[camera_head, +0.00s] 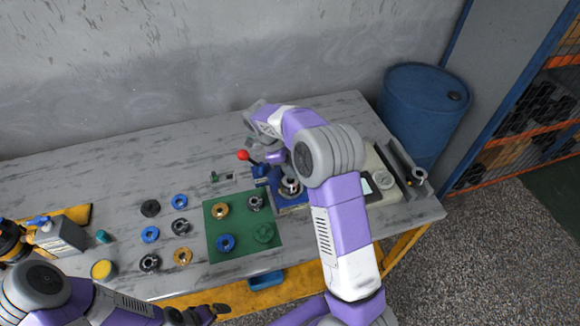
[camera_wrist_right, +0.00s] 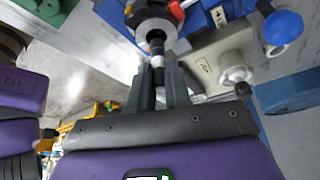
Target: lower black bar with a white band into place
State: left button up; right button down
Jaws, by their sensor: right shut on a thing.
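The black bar with a white band (camera_wrist_right: 157,61) is between the fingers of my right gripper (camera_wrist_right: 161,66), which is shut on it. In the right wrist view, the bar's far end overlaps the opening of a round silver part (camera_wrist_right: 151,27); I cannot tell how deep it sits. In the head view, my right arm hides most of this, and the silver part (camera_head: 290,186) shows on a blue fixture (camera_head: 291,200). My left gripper (camera_head: 208,312) is at the bottom edge, away from the bar; its jaw opening is unclear.
A red-knobbed lever (camera_head: 243,155) stands left of the fixture. A green mat (camera_head: 242,240) holds several round parts, with more rings to its left. A pale device (camera_head: 384,181) and grey rail (camera_head: 405,170) lie to the right. A blue barrel (camera_head: 421,110) stands beyond the table.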

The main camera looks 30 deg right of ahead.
jog(key=shift+f+b, duration=0.95)
jog(key=shift+f, duration=0.3)
dwell(1.5)
jog(key=c, duration=0.6)
grip_release()
jog(key=shift+r, duration=0.1)
jog(key=shift+r+p, duration=2.25)
jog(key=shift+r, duration=0.8)
